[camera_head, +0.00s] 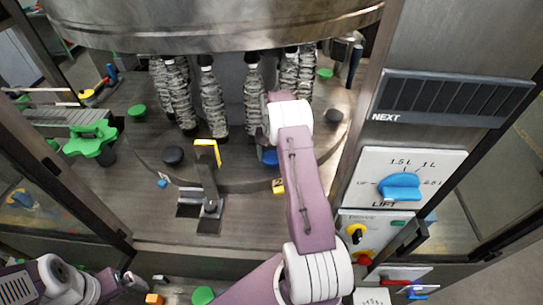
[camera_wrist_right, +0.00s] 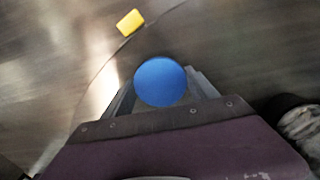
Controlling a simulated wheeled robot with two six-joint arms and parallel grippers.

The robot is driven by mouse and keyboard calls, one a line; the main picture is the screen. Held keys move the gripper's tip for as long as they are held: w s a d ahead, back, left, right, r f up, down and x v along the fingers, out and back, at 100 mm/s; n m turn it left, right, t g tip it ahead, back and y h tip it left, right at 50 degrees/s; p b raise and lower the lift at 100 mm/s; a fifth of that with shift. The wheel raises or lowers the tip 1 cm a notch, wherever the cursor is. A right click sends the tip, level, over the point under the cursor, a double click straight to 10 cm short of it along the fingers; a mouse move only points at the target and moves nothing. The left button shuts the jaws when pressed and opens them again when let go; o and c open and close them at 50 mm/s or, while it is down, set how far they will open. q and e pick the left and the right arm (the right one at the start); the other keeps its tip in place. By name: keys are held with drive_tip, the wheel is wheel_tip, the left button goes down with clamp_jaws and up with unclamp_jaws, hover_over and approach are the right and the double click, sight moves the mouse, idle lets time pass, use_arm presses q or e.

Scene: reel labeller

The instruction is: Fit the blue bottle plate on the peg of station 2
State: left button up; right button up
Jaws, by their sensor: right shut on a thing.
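The blue bottle plate (camera_head: 270,157) is a small round disc low on the round machine table, under the hanging ribbed sleeves. In the right wrist view the blue plate (camera_wrist_right: 161,82) sits between the fingers of my right gripper (camera_wrist_right: 162,90), which is shut on it. In the head view my right gripper (camera_head: 269,148) is mostly hidden behind its own arm. No peg shows under the plate, and I cannot tell whether the plate touches the table. No station number is readable. My left arm shows at the lower left; its jaw state is unclear.
Black plates (camera_head: 173,155) and (camera_head: 333,116) and green plates (camera_head: 137,110) and (camera_head: 324,73) sit around the table. A yellow tag (camera_head: 279,186) lies near the blue plate, a blue tag (camera_head: 162,183) farther left. A yellow-topped post (camera_head: 207,165) stands left. A control panel (camera_head: 405,185) stands right.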

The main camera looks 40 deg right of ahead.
drive_tip(key=o, duration=1.5)
drive_tip(key=shift+r+b, duration=0.3)
wheel_tip(320, 180, up, 8)
drive_tip(key=shift+b, duration=1.2)
drive_tip(key=shift+r, duration=0.3)
drive_tip(key=shift+f, duration=0.1)
